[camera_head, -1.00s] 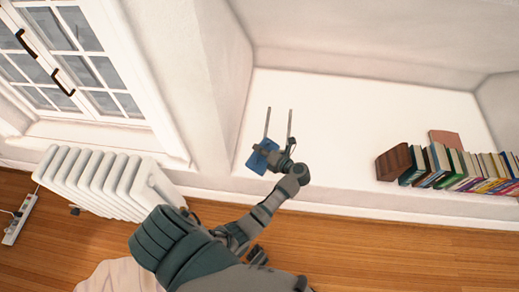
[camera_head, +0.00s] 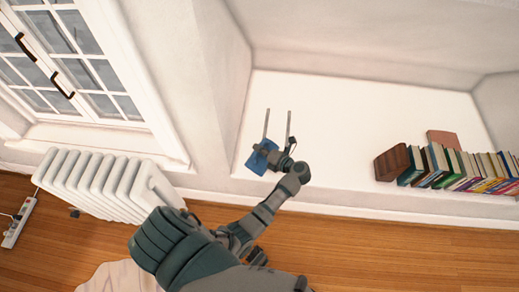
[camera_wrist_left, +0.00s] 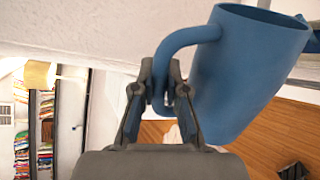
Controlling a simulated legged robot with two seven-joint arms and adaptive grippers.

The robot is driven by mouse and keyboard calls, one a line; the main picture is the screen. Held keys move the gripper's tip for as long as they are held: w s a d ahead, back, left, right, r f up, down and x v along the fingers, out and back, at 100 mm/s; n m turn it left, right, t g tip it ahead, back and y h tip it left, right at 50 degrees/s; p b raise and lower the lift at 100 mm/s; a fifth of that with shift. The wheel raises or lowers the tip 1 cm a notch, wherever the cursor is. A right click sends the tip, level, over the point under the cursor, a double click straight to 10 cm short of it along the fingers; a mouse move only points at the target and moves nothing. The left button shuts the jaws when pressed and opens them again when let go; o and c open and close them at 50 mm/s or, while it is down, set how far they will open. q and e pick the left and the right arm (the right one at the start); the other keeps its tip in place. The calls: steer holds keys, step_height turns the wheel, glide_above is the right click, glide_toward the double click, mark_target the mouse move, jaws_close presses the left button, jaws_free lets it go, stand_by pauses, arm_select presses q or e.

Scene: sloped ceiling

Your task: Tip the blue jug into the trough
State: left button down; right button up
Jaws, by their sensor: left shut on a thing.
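The blue jug (camera_wrist_left: 250,70) fills the upper right of the left wrist view, its rim toward the top of the picture and its body slanting. My left gripper (camera_wrist_left: 161,80) is shut on the jug's handle, with one finger on each side. In the head view, my left gripper (camera_head: 272,153) is over the white ledge, and the blue shape of the jug (camera_head: 256,163) shows beside it, partly covered. Two thin grey bars (camera_head: 266,123) stand out beyond it; I cannot tell whether they belong to a trough. The jug's contents are hidden.
A row of books (camera_head: 465,168) with a brown block (camera_head: 393,162) is on the right of the white ledge (camera_head: 345,125). A white radiator (camera_head: 100,185) stands below the window at left. The ledge between the bars and books is clear.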

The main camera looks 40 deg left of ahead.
arm_select(q)
steer(key=shift+w+r, duration=0.1)
arm_select(e)
steer(key=shift+f, duration=0.15)
arm_select(q)
steer(key=shift+r, duration=0.1)
steer(key=shift+w, duration=0.1)
arm_select(e)
steer(key=shift+f, duration=0.15)
